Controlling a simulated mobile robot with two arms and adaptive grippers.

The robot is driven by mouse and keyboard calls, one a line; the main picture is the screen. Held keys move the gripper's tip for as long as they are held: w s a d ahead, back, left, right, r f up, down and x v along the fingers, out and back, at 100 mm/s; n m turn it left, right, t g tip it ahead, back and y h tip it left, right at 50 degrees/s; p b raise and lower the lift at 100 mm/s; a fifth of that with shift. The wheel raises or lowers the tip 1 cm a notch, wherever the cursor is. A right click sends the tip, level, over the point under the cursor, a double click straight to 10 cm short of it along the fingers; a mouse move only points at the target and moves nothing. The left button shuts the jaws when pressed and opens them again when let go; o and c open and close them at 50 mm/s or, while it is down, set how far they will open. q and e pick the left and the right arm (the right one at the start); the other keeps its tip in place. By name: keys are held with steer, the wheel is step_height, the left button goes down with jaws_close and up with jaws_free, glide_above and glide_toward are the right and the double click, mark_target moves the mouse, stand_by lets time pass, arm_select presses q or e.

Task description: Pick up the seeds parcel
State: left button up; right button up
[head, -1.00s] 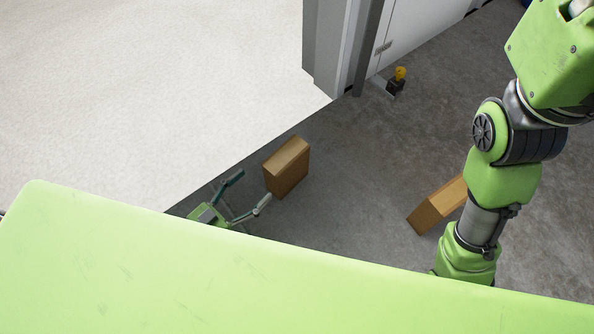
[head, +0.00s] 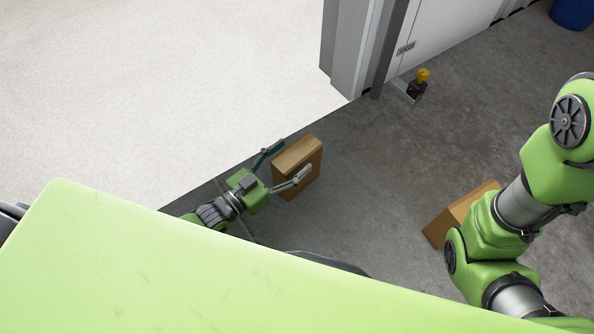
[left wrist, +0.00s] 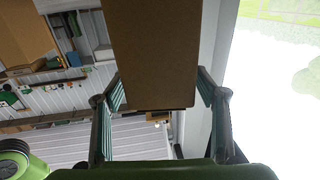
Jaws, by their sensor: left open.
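A brown cardboard parcel (head: 301,168) stands on the grey floor in the head view. My left gripper (head: 286,162) is open, with one finger near the parcel's far left side and the other over its near right side. In the left wrist view the parcel (left wrist: 152,50) fills the space between the two open fingers (left wrist: 158,88); I cannot tell whether they touch it. A second brown parcel (head: 450,219) is partly behind my right arm. No label shows that tells which is the seeds parcel. My right gripper is out of view.
A grey door post (head: 350,50) and a small black device with a yellow top (head: 419,85) are further back. A blue bin (head: 573,12) stands far right. The floor between the parcels is clear.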

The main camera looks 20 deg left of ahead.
mark_target(306, 149)
arm_select(q)
steer(key=shift+b+x, duration=0.45)
steer(key=shift+x, duration=0.95)
steer(key=shift+f, duration=0.1)
jaws_close()
